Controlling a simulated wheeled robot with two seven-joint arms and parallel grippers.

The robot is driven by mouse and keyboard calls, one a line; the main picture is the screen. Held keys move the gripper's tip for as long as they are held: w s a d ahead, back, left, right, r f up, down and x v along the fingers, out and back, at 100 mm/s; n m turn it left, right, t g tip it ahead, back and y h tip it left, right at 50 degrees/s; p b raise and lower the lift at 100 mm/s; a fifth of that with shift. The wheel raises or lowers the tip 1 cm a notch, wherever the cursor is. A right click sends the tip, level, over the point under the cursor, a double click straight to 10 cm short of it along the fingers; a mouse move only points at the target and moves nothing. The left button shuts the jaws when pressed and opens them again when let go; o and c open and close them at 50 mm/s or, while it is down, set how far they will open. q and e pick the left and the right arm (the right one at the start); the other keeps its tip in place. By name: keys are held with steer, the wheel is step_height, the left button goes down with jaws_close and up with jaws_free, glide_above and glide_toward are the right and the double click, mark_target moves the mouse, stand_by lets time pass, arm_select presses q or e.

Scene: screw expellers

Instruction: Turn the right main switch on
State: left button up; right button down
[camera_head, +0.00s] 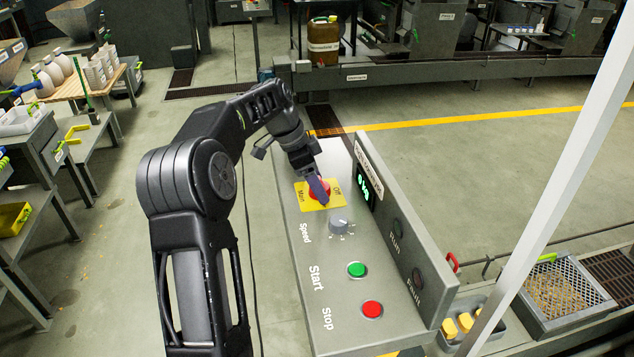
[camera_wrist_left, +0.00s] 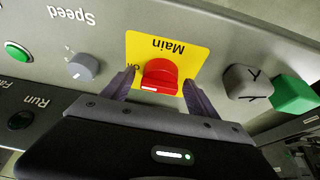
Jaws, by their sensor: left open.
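The main switch (camera_wrist_left: 160,76) is a red rotary knob on a yellow plate (camera_wrist_left: 191,47) lettered "Main". The plate also shows in the head view (camera_head: 301,196), near the far end of the grey control panel (camera_head: 300,236), with "Off" lettered on its right side. My left gripper (camera_wrist_left: 160,92) is open, with one finger on each side of the red knob in the wrist view. A gap shows between the knob and each finger. A white mark shows on the knob's near edge. In the head view the fingers partly cover the knob. My right gripper is out of view.
The panel also carries a grey speed knob (camera_head: 338,227), a green Start button (camera_head: 356,269) and a red Stop button (camera_head: 372,309). An upright plate with a green display (camera_head: 366,189) runs along its right side. A pale post (camera_head: 560,175) stands farther right.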

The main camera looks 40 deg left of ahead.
arm_select(q)
steer(key=v, duration=0.7)
steer(key=shift+r, duration=0.35)
steer(key=shift+s+a, duration=0.1)
steer(key=shift+s, duration=0.05)
